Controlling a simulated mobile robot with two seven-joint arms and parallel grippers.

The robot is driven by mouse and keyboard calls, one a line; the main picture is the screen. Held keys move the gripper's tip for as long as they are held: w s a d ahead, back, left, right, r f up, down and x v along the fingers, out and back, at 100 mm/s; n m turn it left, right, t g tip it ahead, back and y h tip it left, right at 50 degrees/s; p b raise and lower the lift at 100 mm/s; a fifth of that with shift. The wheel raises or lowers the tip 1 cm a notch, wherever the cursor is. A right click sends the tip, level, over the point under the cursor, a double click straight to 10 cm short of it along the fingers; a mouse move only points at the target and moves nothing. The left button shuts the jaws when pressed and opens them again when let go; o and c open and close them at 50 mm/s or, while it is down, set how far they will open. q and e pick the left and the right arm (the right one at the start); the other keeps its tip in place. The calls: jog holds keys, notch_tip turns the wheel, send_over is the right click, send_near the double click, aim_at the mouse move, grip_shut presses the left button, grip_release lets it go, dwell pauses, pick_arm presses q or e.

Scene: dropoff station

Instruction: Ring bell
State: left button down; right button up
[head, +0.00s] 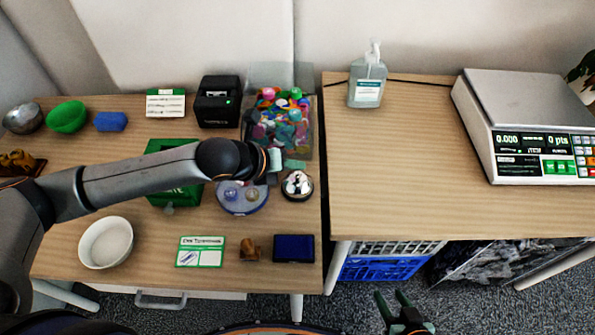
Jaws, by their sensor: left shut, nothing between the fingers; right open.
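The bell (297,186), a small silver dome on a dark round base, stands near the right edge of the left table. My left arm reaches across that table from the left. My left gripper (276,163) is shut and empty, just above and left of the bell in the picture. I cannot tell whether it touches the bell. My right gripper (402,304) is open and empty, low in front of the tables, near the bottom edge of the head view.
A blue round dish (241,208) sits left of the bell, and a clear bin (307,140) of colourful items behind it. A dark blue box (294,248) lies in front. A scale (520,100) and sanitizer bottle (367,80) stand on the right table, whose middle is clear.

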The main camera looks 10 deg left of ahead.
pick_arm(q)
jog(key=shift+f, duration=0.1)
dwell(0.7)
jog(key=shift+f, duration=0.3)
jog(key=shift+f, duration=0.55)
dwell(0.6)
jog(key=shift+r, duration=0.1)
jog(key=shift+r+p, duration=0.85)
jog(key=shift+p, duration=0.4)
jog(key=shift+r, duration=0.15)
notch_tip(320, 180, up, 5)
jog(key=p, duration=0.6)
